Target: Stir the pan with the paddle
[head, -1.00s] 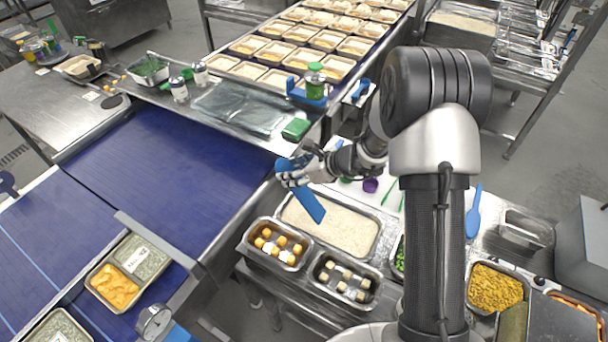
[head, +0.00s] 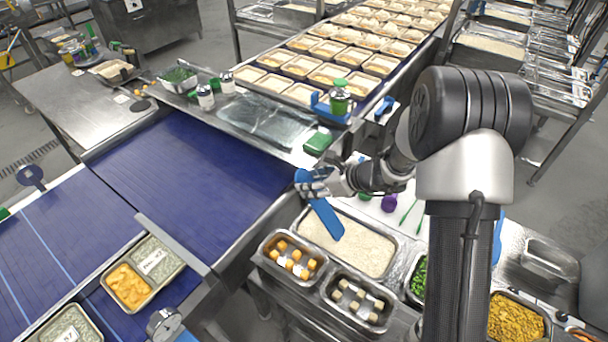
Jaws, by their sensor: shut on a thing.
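A blue paddle (head: 326,219) is held in my gripper (head: 314,184), which is shut on its upper part. The paddle slants down to the right, with its lower end over the left part of a pan of white rice (head: 365,249). I cannot tell whether the tip touches the rice. The rice surface looks mostly flat. The pan's rim (head: 372,277) shows at the front, and my arm reaches in from the right above its back edge.
In front of the rice pan stand a pan of orange and white pieces (head: 293,255) and a pan of pale and dark pieces (head: 357,300). A pan of green food (head: 418,278) is close on the right. A blue conveyor (head: 180,180) lies to the left.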

